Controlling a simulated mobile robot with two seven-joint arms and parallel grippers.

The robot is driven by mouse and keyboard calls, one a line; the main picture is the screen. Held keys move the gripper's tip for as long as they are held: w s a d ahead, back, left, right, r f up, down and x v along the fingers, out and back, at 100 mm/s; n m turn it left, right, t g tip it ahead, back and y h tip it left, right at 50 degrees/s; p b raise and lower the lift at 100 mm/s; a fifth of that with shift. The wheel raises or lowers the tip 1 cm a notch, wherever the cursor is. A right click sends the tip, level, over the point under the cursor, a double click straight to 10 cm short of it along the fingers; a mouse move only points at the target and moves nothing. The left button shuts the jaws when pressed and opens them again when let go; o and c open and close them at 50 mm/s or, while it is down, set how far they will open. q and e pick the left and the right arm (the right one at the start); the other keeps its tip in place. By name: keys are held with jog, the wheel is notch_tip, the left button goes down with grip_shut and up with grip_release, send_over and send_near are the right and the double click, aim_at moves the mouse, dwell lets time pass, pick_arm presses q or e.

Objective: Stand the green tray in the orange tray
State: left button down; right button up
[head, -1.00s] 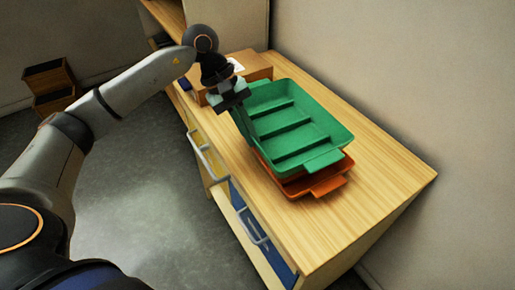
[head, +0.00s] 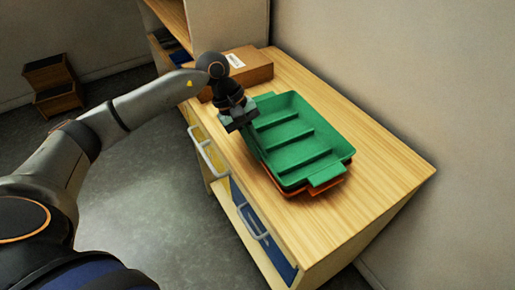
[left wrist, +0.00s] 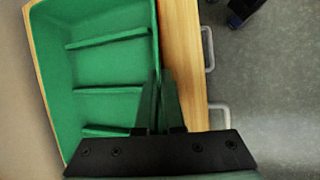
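The green tray (head: 292,157), with several cross ribs inside, sits over the orange tray (head: 325,190) on the wooden cabinet top. Only a thin strip of the orange tray shows, under the near end of the green one. The two trays line up closely; I cannot tell whether the green one rests fully on it. My left gripper (head: 240,121) is at the green tray's left side. In the left wrist view its fingers (left wrist: 160,103) are shut on the side wall of the green tray (left wrist: 105,62). My right gripper is not in view.
A cardboard box (head: 252,70) with a white label stands behind the trays. The cabinet top (head: 385,175) is clear on the right and in front. Drawer handles (head: 208,160) stick out at its left side. A wall is to the right.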

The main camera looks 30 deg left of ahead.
pick_arm(q)
jog(key=shift+s+a+f+b, duration=0.1)
jog(key=shift+f+b, duration=0.15)
jog(key=shift+f, duration=0.15)
jog(key=shift+s+a+f+b, duration=0.1)
jog(key=shift+f+b, duration=0.1)
jog(key=shift+f, duration=0.2)
jog(key=c, duration=1)
grip_release()
jog(key=shift+d, duration=0.1)
jog(key=shift+c, duration=0.2)
jog(key=shift+r+p, duration=0.45)
jog(key=shift+p, duration=0.15)
jog(key=shift+w+r+p, duration=0.1)
jog(key=shift+r+p, duration=0.3)
jog(key=shift+p, duration=0.1)
jog(key=b+v, duration=0.2)
jog(key=v, duration=1)
jog(key=shift+w, duration=0.15)
